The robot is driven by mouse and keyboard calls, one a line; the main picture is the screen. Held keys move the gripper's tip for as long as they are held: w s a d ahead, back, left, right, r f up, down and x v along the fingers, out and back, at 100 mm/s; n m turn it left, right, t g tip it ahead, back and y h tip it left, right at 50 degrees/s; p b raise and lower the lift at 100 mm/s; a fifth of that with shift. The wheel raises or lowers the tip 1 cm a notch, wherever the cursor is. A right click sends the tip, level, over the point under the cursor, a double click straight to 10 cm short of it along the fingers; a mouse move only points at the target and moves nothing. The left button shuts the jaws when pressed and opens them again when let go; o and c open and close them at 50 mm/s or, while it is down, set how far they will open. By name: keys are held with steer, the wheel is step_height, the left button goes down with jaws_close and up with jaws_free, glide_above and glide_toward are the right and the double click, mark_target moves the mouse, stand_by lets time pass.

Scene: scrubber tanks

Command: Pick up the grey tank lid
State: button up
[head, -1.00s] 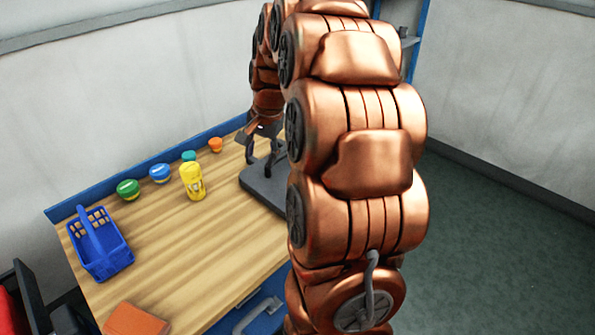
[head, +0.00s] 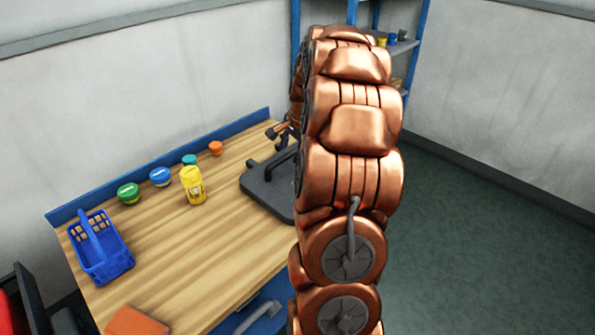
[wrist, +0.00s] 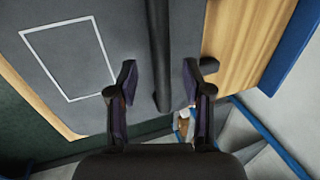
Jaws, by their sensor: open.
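The grey tank lid (head: 258,190) is a flat dark grey slab lying on the wooden table, with a raised dark handle on it. My arm hides its right part in the head view. In the wrist view the lid (wrist: 125,25) fills the upper left and middle, with a white rectangle outline on its face. Its dark bar-like handle (wrist: 160,50) runs up the picture between my fingertips. My gripper (wrist: 159,82) is open, one finger on each side of the bar in the picture, with no visible grasp. In the head view my gripper (head: 280,130) is at the lid's far side, partly hidden by my arm.
On the table (head: 200,240) are a yellow container (head: 193,186), several small colored-lidded jars along the back, a blue basket (head: 98,250) and an orange-brown block (head: 136,321). A blue shelf rack (head: 416,55) stands behind my arm. Floor at right is clear.

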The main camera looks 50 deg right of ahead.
mark_target(290, 153)
steer(key=shift+p+x, duration=0.35)
steer(key=shift+x, duration=1.25)
steer(key=shift+w, duration=0.1)
steer(key=shift+c, duration=0.3)
jaws_close()
